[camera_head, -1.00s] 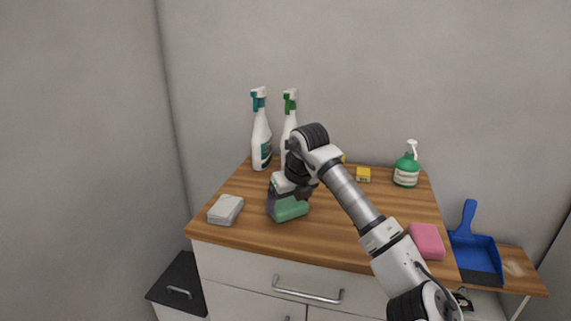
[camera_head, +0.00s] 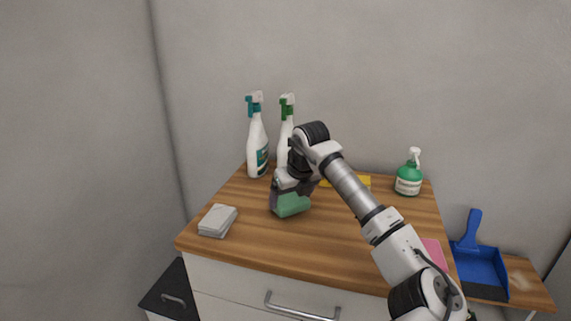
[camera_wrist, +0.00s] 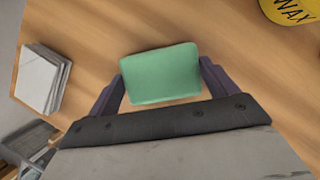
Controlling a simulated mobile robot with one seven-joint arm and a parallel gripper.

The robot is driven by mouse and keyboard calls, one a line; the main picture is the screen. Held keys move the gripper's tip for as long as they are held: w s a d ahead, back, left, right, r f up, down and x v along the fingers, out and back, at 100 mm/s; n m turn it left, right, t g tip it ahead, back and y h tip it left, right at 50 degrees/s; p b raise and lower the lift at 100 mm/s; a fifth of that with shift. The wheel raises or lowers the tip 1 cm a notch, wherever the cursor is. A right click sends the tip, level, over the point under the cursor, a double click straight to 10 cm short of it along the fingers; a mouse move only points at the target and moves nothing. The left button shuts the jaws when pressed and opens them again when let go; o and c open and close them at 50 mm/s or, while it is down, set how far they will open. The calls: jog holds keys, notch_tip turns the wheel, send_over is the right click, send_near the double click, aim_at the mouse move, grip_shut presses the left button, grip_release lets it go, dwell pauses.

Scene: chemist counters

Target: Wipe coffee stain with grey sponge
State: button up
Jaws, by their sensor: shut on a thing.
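My gripper (camera_head: 289,193) is shut on a green sponge-like block (camera_head: 291,206), low over the left-middle of the wooden counter. In the wrist view the green block (camera_wrist: 161,73) sits between the two dark fingers of my gripper (camera_wrist: 162,87). I cannot tell whether it touches the wood. No grey sponge is clearly seen; a pale grey stack of flat pieces (camera_head: 217,221) lies at the counter's left front and also shows in the wrist view (camera_wrist: 40,78). I cannot make out a coffee stain.
Two spray bottles (camera_head: 257,148) (camera_head: 285,145) stand at the back left. A green soap bottle (camera_head: 409,178) is at the back right. A yellow item (camera_head: 357,181) and a pink block (camera_head: 435,251) are partly behind my arm. A blue dustpan (camera_head: 480,267) lies right. A yellow wax tin (camera_wrist: 290,10) shows.

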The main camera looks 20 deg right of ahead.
jog(key=r, duration=0.2)
jog(key=r+p, duration=0.1)
jog(key=r, duration=0.1)
jog(key=shift+s+a, duration=0.15)
jog(key=shift+s, duration=0.05)
jog(key=shift+w+r+p, duration=0.1)
jog(key=shift+r+p, duration=0.45)
jog(key=shift+p, duration=0.2)
jog(key=shift+r+p, duration=0.9)
jog(key=shift+r, duration=0.6)
